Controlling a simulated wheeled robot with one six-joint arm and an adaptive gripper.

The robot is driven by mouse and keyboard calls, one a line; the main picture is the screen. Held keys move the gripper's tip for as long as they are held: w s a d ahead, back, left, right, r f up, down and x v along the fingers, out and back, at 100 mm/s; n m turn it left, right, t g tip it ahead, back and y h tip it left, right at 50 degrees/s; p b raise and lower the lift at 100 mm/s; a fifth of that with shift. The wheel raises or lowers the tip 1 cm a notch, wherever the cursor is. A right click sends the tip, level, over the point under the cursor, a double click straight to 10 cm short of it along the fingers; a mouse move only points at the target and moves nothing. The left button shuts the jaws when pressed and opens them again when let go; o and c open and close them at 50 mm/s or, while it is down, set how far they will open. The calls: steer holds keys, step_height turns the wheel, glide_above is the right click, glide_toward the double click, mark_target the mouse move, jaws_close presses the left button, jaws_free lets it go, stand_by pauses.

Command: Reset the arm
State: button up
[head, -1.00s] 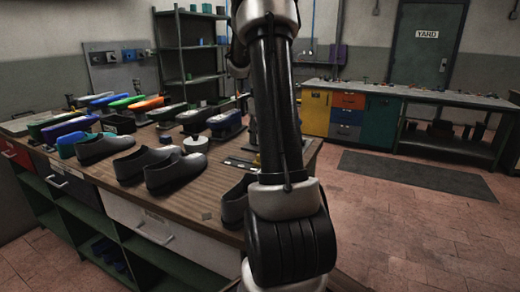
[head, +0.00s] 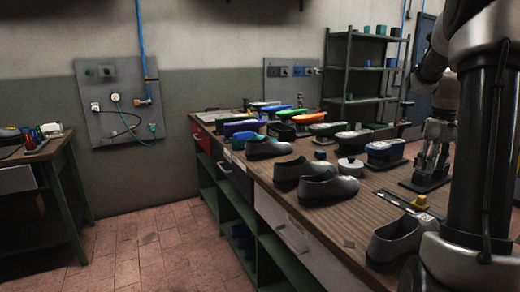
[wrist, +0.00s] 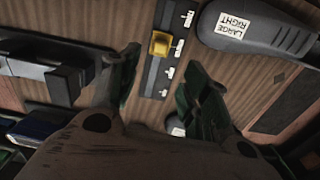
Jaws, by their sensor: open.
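My gripper (head: 428,165) hangs fingers-down over the right part of the wooden workbench (head: 352,232) in the head view, partly beside my large dark arm link. In the wrist view my gripper (wrist: 160,75) has its two fingers spread apart with nothing between them. Below and between the fingertips lies a dark gauge strip (wrist: 153,75) with a yellow slider (wrist: 159,44). The head view also shows the yellow slider (head: 420,201). A dark grey piece labelled "LARGE RIGHT" (wrist: 265,30) lies right of the strip.
Dark shoes (head: 330,190) stand along the bench's front, with one shoe (head: 402,238) close to my arm. A round lidded pot (head: 350,168) and several coloured shoe forms (head: 310,118) stand behind. A shelf rack (head: 365,85) is at the back. Floor (head: 150,240) at left is clear.

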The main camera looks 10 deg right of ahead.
steer(key=f+m, duration=0.1)
steer(key=s+a+f+m, duration=0.1)
steer(key=shift+s+m, duration=0.25)
steer(key=shift+m, duration=0.05)
steer(key=s+a+r+m, duration=0.1)
steer(key=s+a, duration=0.3)
steer(key=a, duration=0.1)
steer(key=s+a+r+m, duration=0.1)
steer(key=s+a, duration=0.2)
steer(key=a, duration=0.2)
steer(key=s+a+r+m, duration=0.1)
steer(key=s+a, duration=0.3)
steer(key=a, duration=0.1)
steer(key=shift+s+a+r+m+t, duration=0.35)
steer(key=shift+r+m+t, duration=0.05)
steer(key=s+a+r+n+t, duration=0.3)
steer(key=s+a, duration=0.4)
steer(key=a, duration=0.2)
steer(key=shift+a+t, duration=0.3)
steer(key=shift+a, duration=0.1)
steer(key=shift+r, duration=0.1)
